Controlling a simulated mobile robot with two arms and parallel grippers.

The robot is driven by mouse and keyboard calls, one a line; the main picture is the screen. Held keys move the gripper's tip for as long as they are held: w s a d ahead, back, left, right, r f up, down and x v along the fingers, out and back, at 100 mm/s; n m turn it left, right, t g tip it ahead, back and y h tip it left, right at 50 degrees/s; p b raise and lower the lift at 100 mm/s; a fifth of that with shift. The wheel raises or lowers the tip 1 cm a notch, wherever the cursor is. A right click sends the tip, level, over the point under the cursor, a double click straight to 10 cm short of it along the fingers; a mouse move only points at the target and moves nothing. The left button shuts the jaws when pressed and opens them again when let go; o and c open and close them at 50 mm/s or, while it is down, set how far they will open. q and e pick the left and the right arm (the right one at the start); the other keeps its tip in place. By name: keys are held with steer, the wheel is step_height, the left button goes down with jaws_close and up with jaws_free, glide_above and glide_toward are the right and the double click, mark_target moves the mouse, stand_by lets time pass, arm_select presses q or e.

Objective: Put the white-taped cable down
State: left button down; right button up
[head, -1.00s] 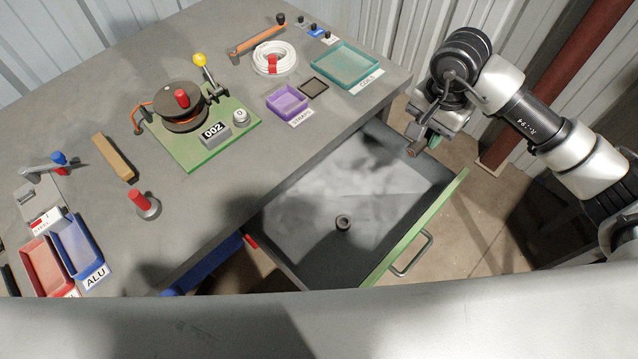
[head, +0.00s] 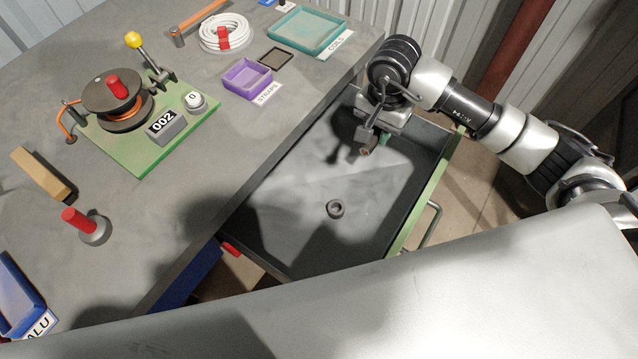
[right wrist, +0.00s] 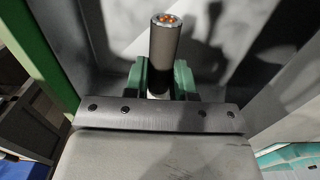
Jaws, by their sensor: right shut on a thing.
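My right gripper (head: 366,143) is over the far part of the open drawer (head: 290,250), fingers pointing down. In the right wrist view its green fingers (right wrist: 160,82) are shut on a short, thick, dark cable piece (right wrist: 164,45). The cable's end shows several copper strands in pale filling. In the head view the cable (head: 368,151) shows only as a small brownish end. It appears apart from the drawer floor; I cannot tell the height. My left gripper is not in view.
A dark ring (head: 335,209) lies on the drawer floor, with bare floor around it. The green drawer front (head: 424,195) stands at the right. On the bench are a white coil (head: 222,40), a teal tray (head: 302,28) and a purple tray (head: 246,77).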

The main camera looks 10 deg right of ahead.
mark_target(369, 167)
step_height(369, 167, down, 10)
steer(key=shift+f, duration=0.25)
stand_by(0.3)
steer(key=shift+f, duration=0.15)
steer(key=o, duration=0.9)
step_height(369, 167, up, 12)
steer(key=shift+r, duration=0.2)
